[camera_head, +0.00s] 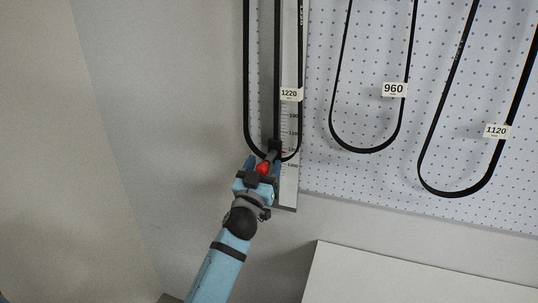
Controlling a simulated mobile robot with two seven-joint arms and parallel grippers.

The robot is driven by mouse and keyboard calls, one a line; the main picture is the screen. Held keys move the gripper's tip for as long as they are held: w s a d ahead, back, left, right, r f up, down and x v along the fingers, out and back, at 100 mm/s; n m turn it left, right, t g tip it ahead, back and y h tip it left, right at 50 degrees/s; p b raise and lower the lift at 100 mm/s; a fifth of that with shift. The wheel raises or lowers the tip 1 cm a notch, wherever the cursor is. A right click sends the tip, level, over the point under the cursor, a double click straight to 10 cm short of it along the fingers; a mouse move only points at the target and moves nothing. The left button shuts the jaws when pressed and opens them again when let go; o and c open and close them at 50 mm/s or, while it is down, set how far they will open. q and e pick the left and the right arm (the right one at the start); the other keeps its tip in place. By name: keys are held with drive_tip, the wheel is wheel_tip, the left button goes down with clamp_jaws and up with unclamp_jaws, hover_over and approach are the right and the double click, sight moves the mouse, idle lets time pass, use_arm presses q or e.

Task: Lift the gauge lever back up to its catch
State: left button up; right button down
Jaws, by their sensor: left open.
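The gauge is a pale vertical scale (290,186) with printed marks, at the left edge of the pegboard. A dark rail runs down along it, with a black slider (274,146) low on it. The lever's red part (264,168) sticks out just below the slider. My left gripper (263,166) is at the red part, its blue fingers apart around or beside it. Whether they touch it cannot be told. The catch cannot be made out. My right gripper is not in view.
Black belts hang on the white pegboard (350,178), with tags 1220 (289,95), 960 (394,90) and 1120 (496,131). The 1220 belt loops around the gauge close to my left gripper. A pale surface (400,275) stands at lower right. The wall to the left is bare.

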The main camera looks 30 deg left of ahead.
use_arm(q)
drive_tip(key=shift+w+r, duration=0.2)
drive_tip(key=shift+w, duration=0.1)
drive_tip(key=shift+s, duration=0.1)
clamp_jaws()
drive_tip(key=shift+r, duration=0.2)
